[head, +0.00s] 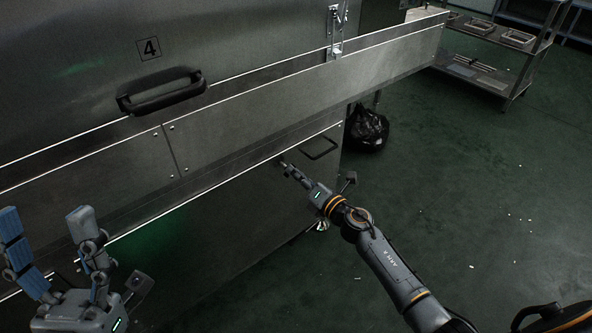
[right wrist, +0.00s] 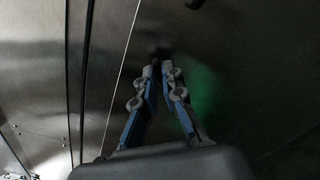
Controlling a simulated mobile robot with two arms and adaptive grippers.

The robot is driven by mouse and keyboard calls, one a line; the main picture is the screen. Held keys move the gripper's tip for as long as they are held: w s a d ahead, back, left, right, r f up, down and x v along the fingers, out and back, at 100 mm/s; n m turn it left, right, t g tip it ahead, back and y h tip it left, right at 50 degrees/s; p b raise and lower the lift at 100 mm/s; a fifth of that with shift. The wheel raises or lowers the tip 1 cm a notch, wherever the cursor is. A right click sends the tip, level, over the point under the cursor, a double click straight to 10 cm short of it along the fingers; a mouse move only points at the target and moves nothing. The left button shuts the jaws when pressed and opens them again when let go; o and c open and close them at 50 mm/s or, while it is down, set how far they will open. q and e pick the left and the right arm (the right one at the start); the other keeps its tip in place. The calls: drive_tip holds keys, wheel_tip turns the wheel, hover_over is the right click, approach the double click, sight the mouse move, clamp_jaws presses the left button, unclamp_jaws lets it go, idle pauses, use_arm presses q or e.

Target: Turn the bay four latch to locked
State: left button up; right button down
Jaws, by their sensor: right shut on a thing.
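The steel door marked 4 (head: 149,48) carries a black bar handle (head: 160,92). A bright metal latch-like fitting (head: 336,32) sits at its right end. My right gripper (head: 284,164) is at the lower steel panel, left of a black loop handle (head: 320,148). Its fingers are closed together on a small dark part at the panel, also seen between the fingertips in the right wrist view (right wrist: 160,53). The fingers mostly hide this part, so I cannot tell its turn position or whether it is the latch. My left gripper (head: 46,238) is open and empty at lower left.
A long steel ledge (head: 260,100) juts out above my right gripper. A black bag (head: 367,128) stands on the floor beyond the panel's end. A rack with trays (head: 500,45) is at the upper right. The green floor (head: 490,190) at right is mostly clear.

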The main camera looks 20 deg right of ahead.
use_arm(q)
drive_tip(key=w+d+f+g+y+p, duration=0.1)
drive_tip(key=w+f+g+y+p, duration=0.2)
drive_tip(key=w+f+g, duration=0.7)
drive_tip(key=shift+w+f+y, duration=0.2)
drive_tip(key=shift+f+y, duration=0.1)
drive_tip(key=shift+f, duration=0.65)
use_arm(e)
drive_tip(key=shift+d+f+m, duration=0.1)
drive_tip(key=shift+m, duration=1.95)
drive_tip(key=shift+f+m, duration=0.1)
drive_tip(key=shift+m, duration=1.95)
drive_tip(key=c, duration=1.5)
unclamp_jaws()
drive_tip(key=shift+o, duration=0.2)
use_arm(q)
drive_tip(key=shift+d, duration=0.1)
use_arm(e)
drive_tip(key=v, duration=1.2)
